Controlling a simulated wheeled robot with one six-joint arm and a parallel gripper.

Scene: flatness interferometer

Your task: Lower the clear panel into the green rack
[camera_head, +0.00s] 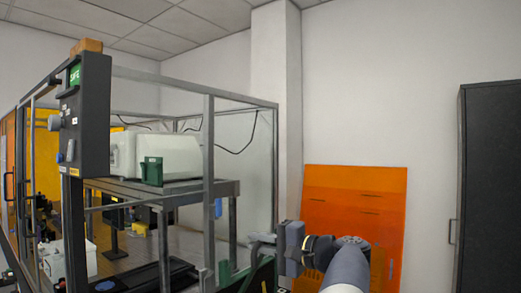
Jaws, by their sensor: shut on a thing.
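My gripper (258,246) is low in the picture, right of the metal frame, at the end of my arm. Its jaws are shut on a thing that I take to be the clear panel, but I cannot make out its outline. Green upright parts (226,272) show below and left of the gripper at the bottom edge. They may be the green rack, but most of it is cut off or hidden. I cannot tell how the panel and rack stand to each other.
A metal-framed enclosure (208,150) fills the left, with a dark control post (84,115) at its front. Inside, a green box (152,171) and a white instrument (180,152) stand on a raised table. An orange sheet (350,205) leans on the wall, and a dark cabinet (492,180) stands right.

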